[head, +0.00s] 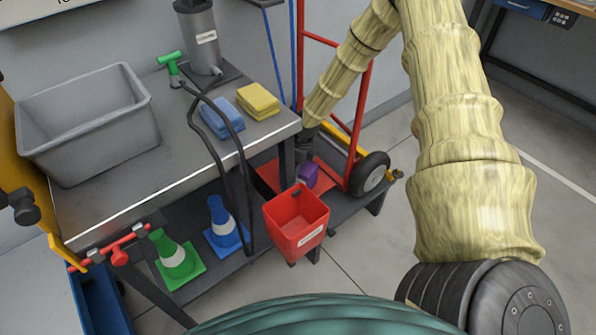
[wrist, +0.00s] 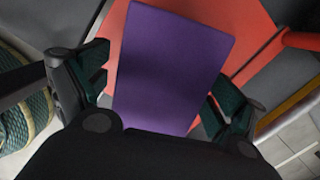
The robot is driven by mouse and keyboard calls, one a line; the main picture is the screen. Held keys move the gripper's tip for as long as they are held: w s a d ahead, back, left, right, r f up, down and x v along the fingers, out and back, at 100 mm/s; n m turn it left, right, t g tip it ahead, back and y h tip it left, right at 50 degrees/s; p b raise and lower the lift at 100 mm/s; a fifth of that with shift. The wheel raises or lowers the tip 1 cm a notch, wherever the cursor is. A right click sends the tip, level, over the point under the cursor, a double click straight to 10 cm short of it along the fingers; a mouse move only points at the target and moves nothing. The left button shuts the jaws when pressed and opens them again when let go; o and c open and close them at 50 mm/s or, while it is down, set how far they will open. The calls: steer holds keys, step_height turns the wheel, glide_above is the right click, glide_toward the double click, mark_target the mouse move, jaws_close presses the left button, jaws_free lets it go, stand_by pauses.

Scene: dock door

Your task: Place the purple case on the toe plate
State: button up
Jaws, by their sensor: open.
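The purple case (head: 309,176) is at the red toe plate (head: 267,176) of the hand truck, below the end of my arm. In the wrist view the case (wrist: 175,62) fills the middle, with the toe plate (wrist: 250,32) behind it. The case appears to rest on the plate; its underside is hidden. My gripper (wrist: 158,88) is open, with one finger on each side of the case and a gap visible at the left finger. In the head view my gripper (head: 305,153) is small and dark, just above the case.
The hand truck's red frame (head: 356,125) and black wheel (head: 370,174) stand close to the right. A red bin (head: 296,222) is in front. The steel bench (head: 190,150) is to the left, holding a grey tub (head: 88,120) and sponges. Open floor lies at the right.

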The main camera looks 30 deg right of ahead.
steer(key=r, duration=0.3)
steer(key=r+p, duration=0.1)
steer(key=r, duration=0.2)
steer(key=r+p, duration=0.1)
steer(key=r, duration=0.2)
steer(key=shift+s+d, duration=0.25)
steer(key=shift+s, duration=0.15)
steer(key=shift+s+r, duration=0.15)
steer(key=shift+r, duration=0.45)
steer(key=shift+d, duration=0.1)
